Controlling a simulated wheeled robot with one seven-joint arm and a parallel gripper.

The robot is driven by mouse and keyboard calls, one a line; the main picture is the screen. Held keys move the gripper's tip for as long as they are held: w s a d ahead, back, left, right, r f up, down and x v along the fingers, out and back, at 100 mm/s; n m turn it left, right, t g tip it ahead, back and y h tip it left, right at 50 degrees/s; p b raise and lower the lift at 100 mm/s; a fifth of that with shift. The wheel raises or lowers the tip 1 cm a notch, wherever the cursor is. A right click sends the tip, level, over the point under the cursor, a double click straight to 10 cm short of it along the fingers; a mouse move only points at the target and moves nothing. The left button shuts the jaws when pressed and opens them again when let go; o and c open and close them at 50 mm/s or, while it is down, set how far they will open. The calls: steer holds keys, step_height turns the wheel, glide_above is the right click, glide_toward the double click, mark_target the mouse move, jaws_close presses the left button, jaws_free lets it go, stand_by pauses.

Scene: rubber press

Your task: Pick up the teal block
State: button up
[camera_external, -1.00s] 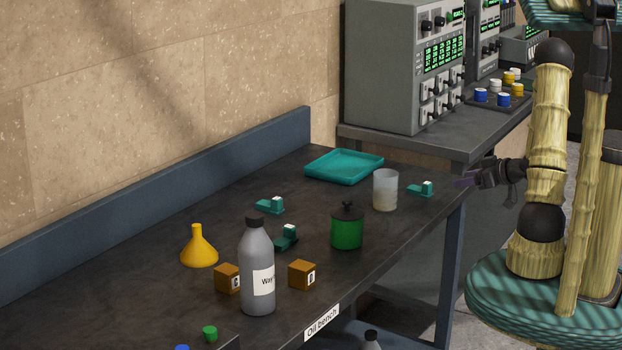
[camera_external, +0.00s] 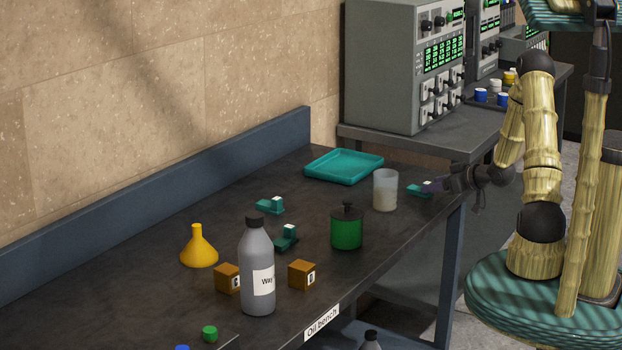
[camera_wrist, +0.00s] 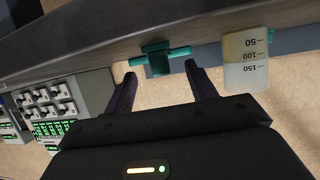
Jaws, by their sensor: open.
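Three small teal blocks with pale tops stand on the dark bench in the external view. One teal block (camera_external: 416,191) is near the right edge, another (camera_external: 270,206) is farther left, and a third, darker one (camera_external: 285,243) is near the middle. My gripper (camera_external: 434,187) is open at the right edge of the bench, close beside the rightmost block and partly over it in the picture. In the wrist view, that teal block (camera_wrist: 158,63) lies between and just beyond the tips of my open gripper (camera_wrist: 161,69). I cannot tell whether they touch.
A beaker (camera_external: 385,192) stands just left of the rightmost block, with a teal tray (camera_external: 344,166) behind it. A green pot (camera_external: 347,231), grey bottle (camera_external: 257,265), orange cubes (camera_external: 302,274) and yellow funnel (camera_external: 198,250) stand farther left. Grey instruments (camera_external: 393,70) are behind.

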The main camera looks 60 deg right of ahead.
steer(key=x, duration=0.5)
stand_by(0.4)
steer(key=c, duration=1.2)
step_height(320, 180, up, 10)
steer(key=shift+r+p, duration=0.1)
steer(key=shift+p, duration=0.65)
